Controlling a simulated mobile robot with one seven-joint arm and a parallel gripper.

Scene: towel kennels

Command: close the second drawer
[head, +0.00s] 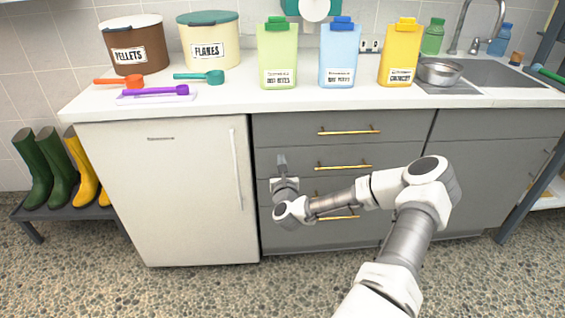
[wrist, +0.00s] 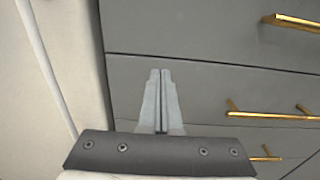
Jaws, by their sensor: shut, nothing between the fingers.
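The grey drawer cabinet in the head view has a stack of drawers with gold bar handles. The second drawer (head: 400,157) is below the top one; its gold handle (head: 343,167) is right of my gripper. I cannot clearly tell how far it stands out from its neighbours. My gripper (head: 282,158) is shut and empty, in front of the left part of the second drawer. In the wrist view, my gripper (wrist: 160,74) points at grey drawer fronts, with the second drawer's handle (wrist: 275,115) to its right. Contact with the drawer front cannot be told.
The top drawer (head: 290,130) has its own handle. A white fridge-like cabinet (head: 180,200) stands left of the drawers. The counter (head: 220,98) above holds bins, scoops and cartons. Boots (head: 60,165) stand on a low rack at left. My arm covers part of the lower drawers.

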